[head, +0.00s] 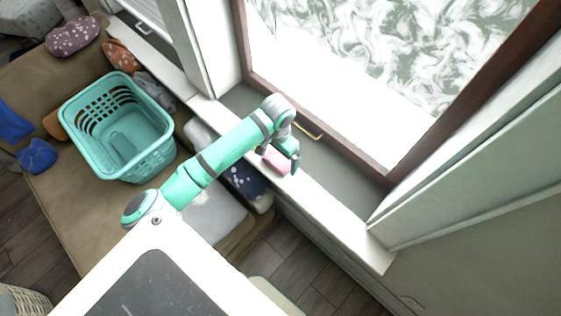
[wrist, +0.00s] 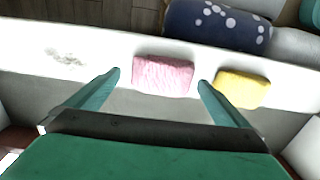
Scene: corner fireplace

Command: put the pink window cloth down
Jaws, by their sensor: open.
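The pink window cloth (wrist: 163,75), a small folded block, lies on the white window sill (wrist: 100,60). In the head view the pink cloth (head: 276,163) shows beside my gripper (head: 292,163), partly covered by it. In the wrist view my gripper (wrist: 160,80) is open, with one fingertip on each side of the cloth and gaps between fingers and cloth. The fingers do not appear to touch it.
A yellow block-like cloth (wrist: 242,88) lies right of the pink one, close to the right finger. A grey smudge (wrist: 65,57) marks the sill at left. A dark blue dotted cushion (wrist: 215,25) lies beyond the sill. A teal basket (head: 150,150) stands on the brown sofa.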

